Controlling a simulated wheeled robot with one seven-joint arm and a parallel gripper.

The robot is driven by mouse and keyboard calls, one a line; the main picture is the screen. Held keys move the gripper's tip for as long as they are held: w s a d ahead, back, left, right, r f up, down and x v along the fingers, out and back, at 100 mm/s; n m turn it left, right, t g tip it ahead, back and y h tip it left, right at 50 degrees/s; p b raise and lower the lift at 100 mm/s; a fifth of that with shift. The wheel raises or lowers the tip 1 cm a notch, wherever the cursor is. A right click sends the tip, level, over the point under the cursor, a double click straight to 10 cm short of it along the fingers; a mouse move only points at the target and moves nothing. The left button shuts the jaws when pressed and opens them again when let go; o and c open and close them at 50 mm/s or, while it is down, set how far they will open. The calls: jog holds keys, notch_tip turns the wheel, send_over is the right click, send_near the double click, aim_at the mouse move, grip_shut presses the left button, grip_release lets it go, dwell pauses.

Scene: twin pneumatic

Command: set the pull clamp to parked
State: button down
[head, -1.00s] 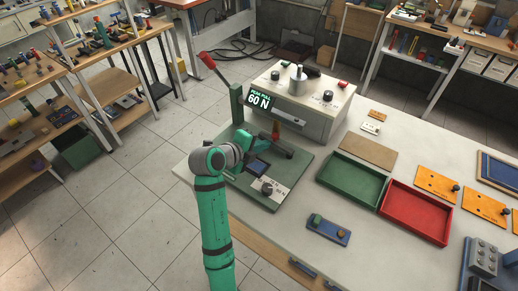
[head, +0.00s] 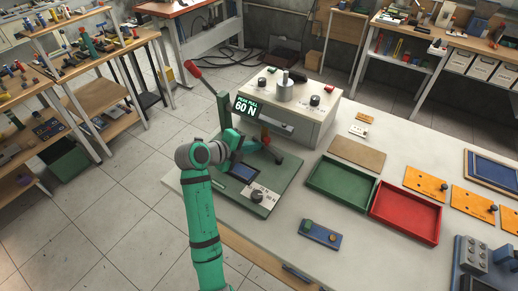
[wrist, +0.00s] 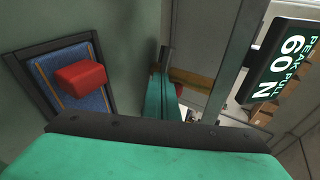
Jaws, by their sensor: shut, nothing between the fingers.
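The pull rig has a green base plate (head: 275,185) on the bench, with a green post (head: 223,113) at its far left. A lever with a red handle (head: 193,69) slants up to the left from the post top. The rig's display (head: 246,107) reads "PEAK PULL 60 N" and also shows in the wrist view (wrist: 290,62). My gripper (wrist: 165,97) is shut and empty, low over the plate near the post. In the head view my arm partly hides it. A red block (wrist: 81,78) on a blue pad (wrist: 45,72) shows left of it. I cannot tell whether the gripper touches anything.
A grey instrument box (head: 310,125) stands behind the plate. A green tray (head: 318,198) and a red tray (head: 408,235) lie to the right. A small blue block fixture (head: 322,236) sits in front.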

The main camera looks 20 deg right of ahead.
dwell(0.3)
jog(key=shift+s+a, duration=0.1)
jog(key=shift+a, duration=0.05)
jog(key=a, duration=0.1)
jog(key=s+a, duration=0.1)
jog(key=a, duration=0.1)
jog(key=shift+s+a+r, duration=0.15)
jog(key=shift+a+r, duration=0.1)
jog(key=shift+a, duration=0.15)
jog(key=v, duration=0.8)
jog(key=shift+w+a+f, duration=0.1)
jog(key=shift+w+a, duration=0.15)
jog(key=shift+s+a+r, duration=0.25)
jog(key=shift+a+r, duration=0.05)
jog(key=shift+a, duration=0.15)
